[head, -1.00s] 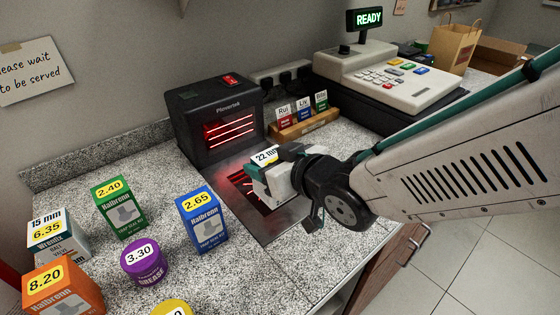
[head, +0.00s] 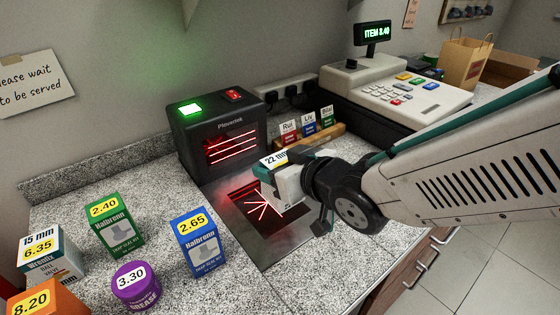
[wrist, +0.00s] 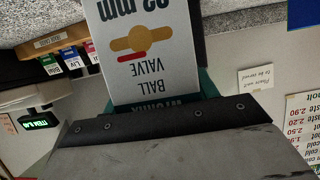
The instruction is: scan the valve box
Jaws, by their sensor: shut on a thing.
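The valve box, white and teal with "22 mm" on it, is in my gripper (head: 300,180) in the head view, over the scanner's floor plate. In the wrist view the valve box (wrist: 150,52) shows its "BALL VALVE" face upside down. My gripper is shut on it. The black scanner (head: 222,138) stands just behind and left, with red lines in its window and on its plate (head: 262,238). A green lamp (head: 190,109) glows on the scanner's top. The till display (head: 376,32) reads "ITEM" and a price that looks like 8.40.
Green (head: 115,225), blue (head: 201,243), white (head: 50,262) and orange (head: 45,300) boxes and a purple tub (head: 136,288) stand at the left. The till (head: 395,85) and a card rack (head: 312,143) are behind. The counter's right edge is close.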

